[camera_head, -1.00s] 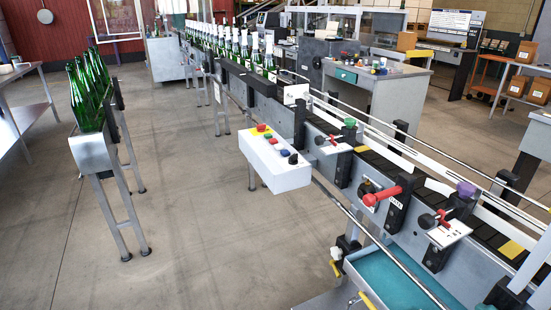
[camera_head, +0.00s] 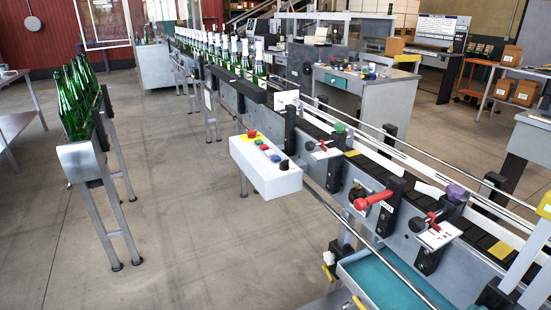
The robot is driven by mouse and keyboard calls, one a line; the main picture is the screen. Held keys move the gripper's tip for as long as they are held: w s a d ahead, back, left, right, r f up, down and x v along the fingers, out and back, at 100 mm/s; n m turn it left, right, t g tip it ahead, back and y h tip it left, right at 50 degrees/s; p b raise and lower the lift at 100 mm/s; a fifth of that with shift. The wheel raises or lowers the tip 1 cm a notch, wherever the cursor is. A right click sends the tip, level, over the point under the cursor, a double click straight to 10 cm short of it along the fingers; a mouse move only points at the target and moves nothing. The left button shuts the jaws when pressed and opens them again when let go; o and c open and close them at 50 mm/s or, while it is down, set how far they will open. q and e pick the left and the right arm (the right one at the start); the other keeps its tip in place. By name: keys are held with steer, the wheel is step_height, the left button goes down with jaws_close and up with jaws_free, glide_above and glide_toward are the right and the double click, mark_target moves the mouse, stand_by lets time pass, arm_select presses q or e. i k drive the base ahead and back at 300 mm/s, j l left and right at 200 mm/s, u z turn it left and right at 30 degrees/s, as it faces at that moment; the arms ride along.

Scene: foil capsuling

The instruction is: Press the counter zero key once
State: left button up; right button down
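A white control box (camera_head: 265,166) is mounted on the near side of the conveyor, in the middle of the head view. Its top carries a yellow label with a red button (camera_head: 252,134), several small coloured buttons and a black knob (camera_head: 284,165). The key markings are too small to read, so I cannot tell which one is the counter zero key. Neither of my grippers shows in the head view, and nothing touches the box.
The conveyor (camera_head: 325,150) runs from back left to front right, with red-handled clamps (camera_head: 373,200) and a teal-lined tray (camera_head: 385,280) at its near side. Green bottles (camera_head: 78,98) stand in a rack on the left. The floor (camera_head: 190,220) between rack and conveyor is clear.

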mark_target(276, 158)
steer(key=i+j, duration=0.2)
steer(key=i, duration=0.2)
steer(key=i+j, duration=0.15)
steer(key=i, duration=0.25)
steer(key=i+j+u, duration=0.1)
steer(key=i, duration=0.3)
steer(key=j, duration=0.1)
